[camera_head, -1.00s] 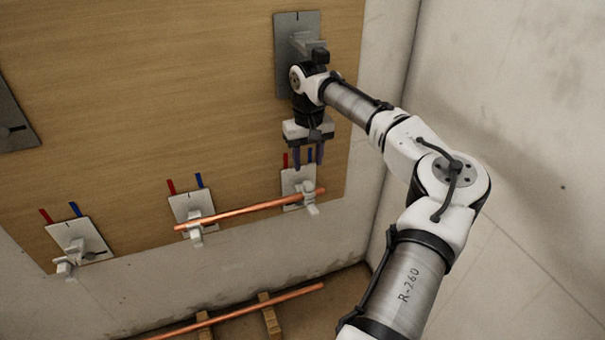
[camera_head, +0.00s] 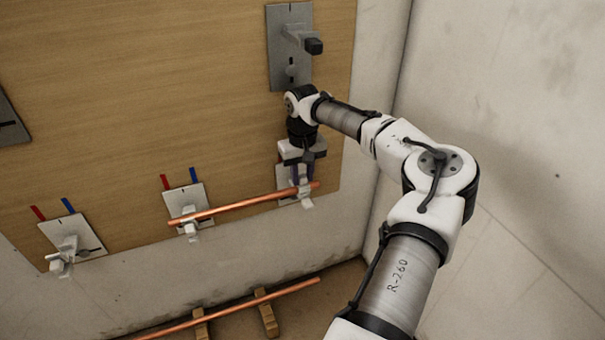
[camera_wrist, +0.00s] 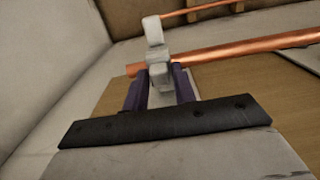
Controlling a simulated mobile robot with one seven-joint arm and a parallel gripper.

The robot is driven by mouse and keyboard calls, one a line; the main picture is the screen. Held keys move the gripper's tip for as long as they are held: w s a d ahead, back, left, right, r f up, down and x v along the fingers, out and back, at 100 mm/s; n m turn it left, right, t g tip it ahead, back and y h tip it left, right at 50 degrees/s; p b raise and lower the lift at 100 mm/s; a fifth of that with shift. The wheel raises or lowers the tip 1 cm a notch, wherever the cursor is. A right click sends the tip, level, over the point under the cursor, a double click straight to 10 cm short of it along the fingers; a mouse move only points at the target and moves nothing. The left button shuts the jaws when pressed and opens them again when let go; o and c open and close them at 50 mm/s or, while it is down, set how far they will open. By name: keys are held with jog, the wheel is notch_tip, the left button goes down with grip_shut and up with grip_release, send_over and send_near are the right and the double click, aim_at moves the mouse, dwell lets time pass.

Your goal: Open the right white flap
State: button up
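The right white flap (camera_head: 306,202) is at the front of the right-hand white clip, at the lower right of the wooden board. In the wrist view the flap (camera_wrist: 153,31) stands up pale beyond my fingers. A copper pipe (camera_head: 243,206) runs from this clip to the middle one. My gripper (camera_head: 302,179) points down just above the right clip. In the wrist view its purple fingers (camera_wrist: 160,80) are apart, one on each side of the clip's white block. I cannot tell whether they touch it. My gripper hides most of the right clip's plate.
Similar white clips sit in the middle (camera_head: 189,208) and at the left (camera_head: 70,242) of the wooden board (camera_head: 150,90). A grey plate with a jutting bracket (camera_head: 290,45) is above my gripper. Another copper pipe (camera_head: 240,309) lies low on wooden blocks. A bare wall (camera_head: 510,110) stands at the right.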

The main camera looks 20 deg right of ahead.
aim_at(305, 186)
grip_shut()
jog(key=shift+s, duration=0.15)
jog(key=s+t, duration=0.1)
jog(key=t, duration=0.1)
jog(key=shift+s+t, duration=0.1)
jog(key=shift+t, duration=0.3)
jog(key=t+b, duration=0.1)
jog(key=s+t, duration=0.1)
jog(key=t, duration=0.1)
jog(key=t+b, duration=0.1)
jog(key=shift+s+d+f+b, duration=0.1)
jog(key=shift+s+f+b, duration=0.25)
jog(key=shift+s, duration=0.05)
jog(key=t+b, duration=0.1)
jog(key=s+t+b, duration=0.1)
jog(key=t+b, duration=0.1)
jog(key=shift+f+b, duration=0.15)
jog(key=shift+b, duration=0.15)
jog(key=shift+s, duration=0.1)
